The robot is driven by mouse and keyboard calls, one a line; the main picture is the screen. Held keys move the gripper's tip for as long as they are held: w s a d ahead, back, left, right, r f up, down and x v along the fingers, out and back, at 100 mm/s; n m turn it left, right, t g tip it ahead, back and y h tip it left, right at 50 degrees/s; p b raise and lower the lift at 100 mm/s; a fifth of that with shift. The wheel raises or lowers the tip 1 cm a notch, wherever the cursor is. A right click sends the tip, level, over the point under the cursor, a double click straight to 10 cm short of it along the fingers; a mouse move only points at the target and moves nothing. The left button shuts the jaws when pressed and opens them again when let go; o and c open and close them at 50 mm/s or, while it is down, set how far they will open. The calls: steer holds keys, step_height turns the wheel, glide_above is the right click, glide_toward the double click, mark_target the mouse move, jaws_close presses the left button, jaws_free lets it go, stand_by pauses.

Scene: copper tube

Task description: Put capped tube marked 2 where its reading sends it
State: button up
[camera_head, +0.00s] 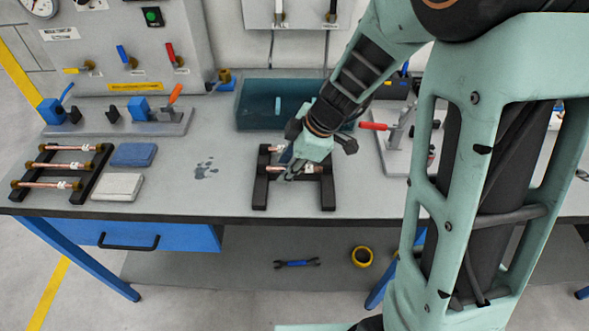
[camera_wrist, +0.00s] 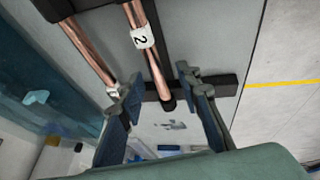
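The copper tube marked 2 (camera_wrist: 153,64) lies across a black rack (camera_wrist: 228,85) and carries a white tag with a "2". In the head view it appears to be the nearer tube (camera_head: 312,169) in the middle rack (camera_head: 328,195). A second copper tube (camera_wrist: 88,52) lies beside it; its marking is not readable. My gripper (camera_wrist: 160,98) is open and empty, its two fingers spread to either side of the marked tube's end. In the head view my gripper (camera_head: 288,176) is low over the middle rack and hides part of both tubes.
A left rack (camera_head: 93,178) holds three copper tubes. Blue (camera_head: 133,155) and pale (camera_head: 117,187) pads lie beside it. A dark wet patch (camera_head: 206,168) marks the bench. A teal tray (camera_head: 253,109) stands behind; a red-handled clamp (camera_head: 395,140) stands right.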

jaws_close()
stand_by(0.3)
